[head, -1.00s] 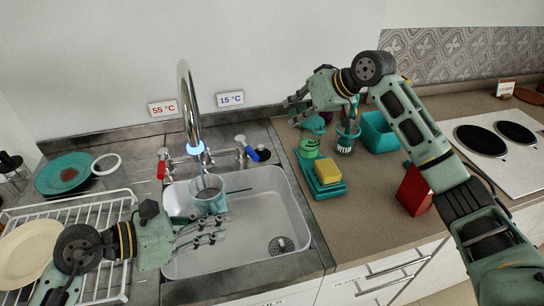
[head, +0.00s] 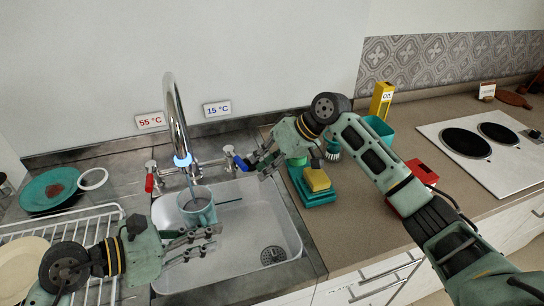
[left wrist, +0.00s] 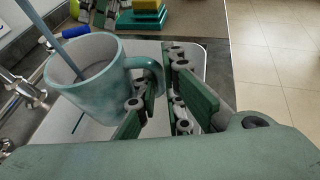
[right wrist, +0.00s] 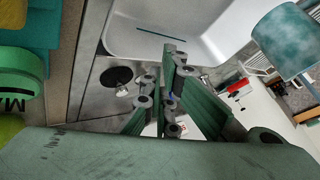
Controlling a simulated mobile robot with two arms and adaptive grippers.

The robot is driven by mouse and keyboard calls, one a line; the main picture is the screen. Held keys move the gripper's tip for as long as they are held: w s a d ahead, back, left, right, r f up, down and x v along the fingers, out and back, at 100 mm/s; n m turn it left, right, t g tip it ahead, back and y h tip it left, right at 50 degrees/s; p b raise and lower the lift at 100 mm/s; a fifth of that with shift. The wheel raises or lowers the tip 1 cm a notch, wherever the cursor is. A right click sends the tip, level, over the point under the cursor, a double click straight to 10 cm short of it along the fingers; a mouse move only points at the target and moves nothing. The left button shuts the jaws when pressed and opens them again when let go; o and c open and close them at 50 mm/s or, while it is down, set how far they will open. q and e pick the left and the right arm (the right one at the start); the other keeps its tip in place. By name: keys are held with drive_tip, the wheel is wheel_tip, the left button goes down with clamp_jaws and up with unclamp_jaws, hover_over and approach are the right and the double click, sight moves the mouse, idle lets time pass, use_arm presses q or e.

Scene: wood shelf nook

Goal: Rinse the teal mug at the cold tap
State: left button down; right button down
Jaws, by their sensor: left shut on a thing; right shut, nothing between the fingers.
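The teal mug (head: 196,207) is upright over the sink, under the tall tap (head: 177,125). It holds greyish water, and a thin blue-grey stream (left wrist: 72,58) runs into it in the left wrist view. My left gripper (head: 212,240) is shut on the mug's handle (left wrist: 152,82). My right gripper (head: 258,168) is shut and empty, close beside the blue cold handle (head: 240,162); I cannot tell whether they touch. The red hot handle (head: 149,182) is on the tap's left. Signs read 55 °C (head: 150,121) and 15 °C (head: 217,109).
The white sink basin (head: 250,215) has free room right of the mug. A white dish rack (head: 110,222) stands left. A yellow sponge (head: 317,180) on a teal holder (head: 315,198), a red box (head: 420,173) and a yellow box (head: 382,101) stand on the right counter.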

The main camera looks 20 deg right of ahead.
drive_tip(key=shift+w+a+f, duration=0.1)
drive_tip(key=shift+a+f, duration=0.15)
drive_tip(key=shift+f, duration=0.15)
drive_tip(key=a, duration=0.1)
drive_tip(key=s+a, duration=0.1)
drive_tip(key=a, duration=0.1)
drive_tip(key=shift+s, duration=0.25)
drive_tip(key=shift+r, duration=0.1)
drive_tip(key=s+v, duration=0.1)
drive_tip(key=v, duration=0.8)
drive_tip(key=shift+s+a+r, duration=0.15)
drive_tip(key=shift+s+r, duration=0.1)
drive_tip(key=shift+r, duration=0.1)
